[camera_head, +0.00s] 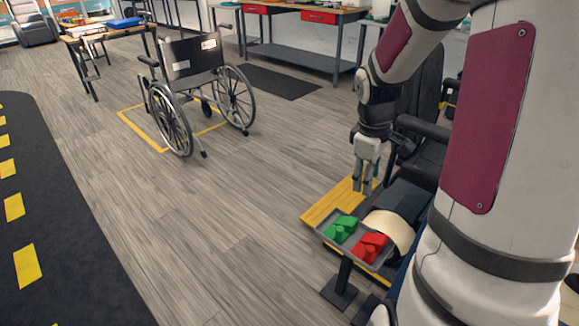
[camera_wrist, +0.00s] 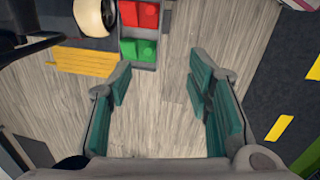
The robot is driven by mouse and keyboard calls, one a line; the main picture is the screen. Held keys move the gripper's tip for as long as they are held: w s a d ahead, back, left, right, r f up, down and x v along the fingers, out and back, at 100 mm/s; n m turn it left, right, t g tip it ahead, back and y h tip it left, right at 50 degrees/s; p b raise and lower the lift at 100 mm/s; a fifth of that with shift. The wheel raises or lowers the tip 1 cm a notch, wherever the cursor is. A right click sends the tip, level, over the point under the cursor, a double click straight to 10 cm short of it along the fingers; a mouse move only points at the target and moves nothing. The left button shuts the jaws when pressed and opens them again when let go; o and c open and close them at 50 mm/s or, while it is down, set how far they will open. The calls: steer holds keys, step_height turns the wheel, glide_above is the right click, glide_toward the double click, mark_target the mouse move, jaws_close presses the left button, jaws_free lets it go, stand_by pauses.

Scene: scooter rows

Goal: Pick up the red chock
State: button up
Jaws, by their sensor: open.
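The red chock (camera_head: 369,246) lies in a grey tray (camera_head: 325,236) on a short post, on the tray's right side in the head view. In the wrist view the red chock (camera_wrist: 139,15) is at the top edge, partly cut off. A green chock (camera_head: 341,228) lies beside it in the same tray; it also shows in the wrist view (camera_wrist: 138,50). My gripper (camera_head: 362,186) points down above and behind the tray, apart from both chocks. Its fingers (camera_wrist: 165,88) are spread and empty in the wrist view, with floor between them.
A scooter with a pale wheel guard (camera_head: 391,232) and dark seat (camera_head: 424,128) stands right beside the tray. A yellow platform (camera_head: 335,202) lies behind the tray. A wheelchair (camera_head: 196,84) stands farther left. Wooden floor is clear left of the tray.

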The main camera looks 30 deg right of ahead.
steer(key=n+y+b, duration=0.2)
steer(key=b, duration=0.3)
glide_above(371, 248)
step_height(371, 248, down, 20)
steer(key=f+b, duration=0.1)
steer(key=f, duration=0.2)
steer(key=f+b, duration=0.1)
steer(key=f, duration=0.2)
steer(key=f+b, duration=0.1)
steer(key=f, duration=0.2)
steer(key=shift+d, duration=0.3)
steer(key=shift+w+a+f+b, duration=0.15)
steer(key=shift+f+b, duration=0.65)
steer(key=shift+f, duration=0.8)
steer(key=shift+s+a+f+b, duration=0.15)
steer(key=shift+f+b, duration=0.65)
steer(key=shift+f, duration=0.75)
steer(key=shift+w+r, duration=0.1)
steer(key=shift+c, duration=0.2)
jaws_close()
